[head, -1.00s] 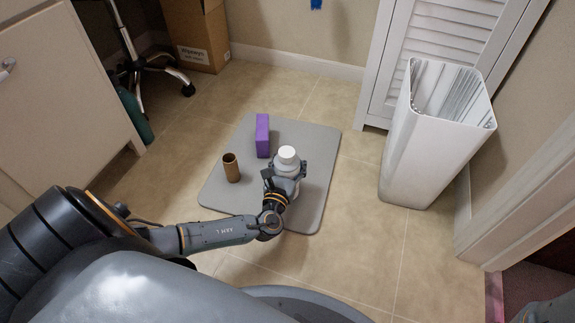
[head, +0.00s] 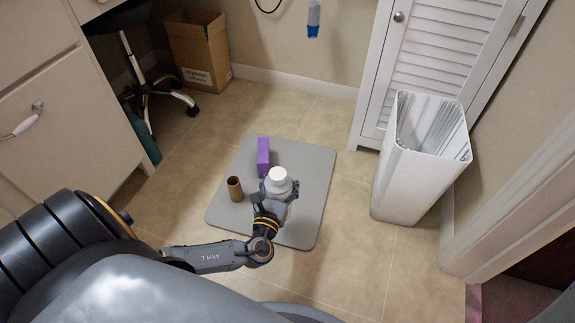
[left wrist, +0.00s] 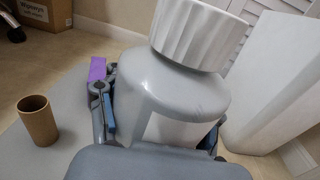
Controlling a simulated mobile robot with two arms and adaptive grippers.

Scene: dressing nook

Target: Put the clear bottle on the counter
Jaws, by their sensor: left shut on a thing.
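The bottle (head: 279,188) is pale grey-white with a white ribbed cap and stands upright in the jaws of my left gripper (head: 272,200). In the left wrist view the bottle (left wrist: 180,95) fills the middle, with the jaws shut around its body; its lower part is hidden. It is over the right half of a grey mat (head: 312,190) on the floor. I cannot tell whether its base touches the mat. My right gripper is not in view. No counter top is clearly visible.
A brown tube (head: 234,189) and a purple block (head: 263,155) stand on the mat. A white drawer cabinet (head: 75,120) is at left, a cardboard box (head: 198,50) and wheeled chair base (head: 150,95) behind. A white bin (head: 410,185) stands at right. Tiled floor around the mat is clear.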

